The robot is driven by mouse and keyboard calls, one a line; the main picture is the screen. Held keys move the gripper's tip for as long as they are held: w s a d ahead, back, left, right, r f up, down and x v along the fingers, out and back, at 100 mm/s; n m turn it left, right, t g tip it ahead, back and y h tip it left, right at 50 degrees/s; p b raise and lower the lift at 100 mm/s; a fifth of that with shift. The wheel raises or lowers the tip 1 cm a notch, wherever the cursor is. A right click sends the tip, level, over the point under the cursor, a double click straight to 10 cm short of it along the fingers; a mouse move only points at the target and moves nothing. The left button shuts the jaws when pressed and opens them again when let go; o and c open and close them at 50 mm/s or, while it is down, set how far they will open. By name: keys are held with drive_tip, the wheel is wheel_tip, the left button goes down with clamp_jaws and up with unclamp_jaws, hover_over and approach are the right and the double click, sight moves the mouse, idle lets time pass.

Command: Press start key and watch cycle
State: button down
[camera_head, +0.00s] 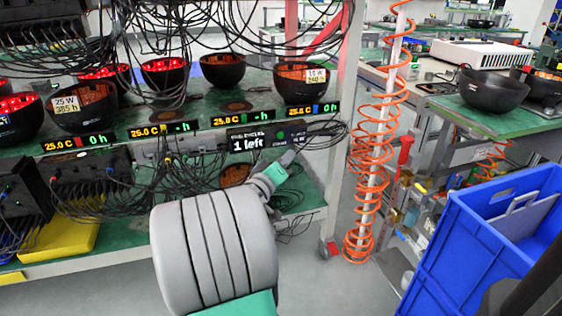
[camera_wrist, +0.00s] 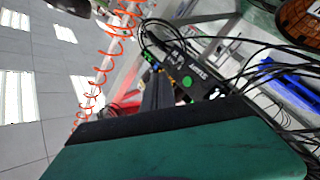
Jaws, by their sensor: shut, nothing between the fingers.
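A black control box (camera_head: 258,137) hangs at the rack's shelf edge, and its display reads "1 left". A round green key (camera_head: 281,134) is on its right part. In the wrist view the box (camera_wrist: 205,80) appears turned, with green round marks (camera_wrist: 187,82) and lettering that looks like START. My gripper (camera_head: 292,155) is shut and empty, just below the green key in the head view. In the wrist view its dark fingers (camera_wrist: 156,88) point toward the box. I cannot tell whether the tips touch it.
Black bowls (camera_head: 222,69), several glowing red or orange, stand on the green shelf (camera_head: 205,102) above displays reading 25.0 C. Loose black cables hang around the box. An orange coiled hose (camera_head: 372,150) and a blue crate (camera_head: 470,240) are to the right.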

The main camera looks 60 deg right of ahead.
sight(280, 135)
drive_tip(key=shift+s+d+h, duration=0.3)
drive_tip(key=shift+s+d, duration=0.05)
drive_tip(key=shift+s, duration=0.2)
drive_tip(key=shift+w+d+p, duration=0.3)
drive_tip(key=shift+w+d, duration=2.8)
drive_tip(key=shift+d, duration=0.05)
drive_tip(key=shift+w, duration=0.1)
drive_tip(key=shift+w+d, duration=0.25)
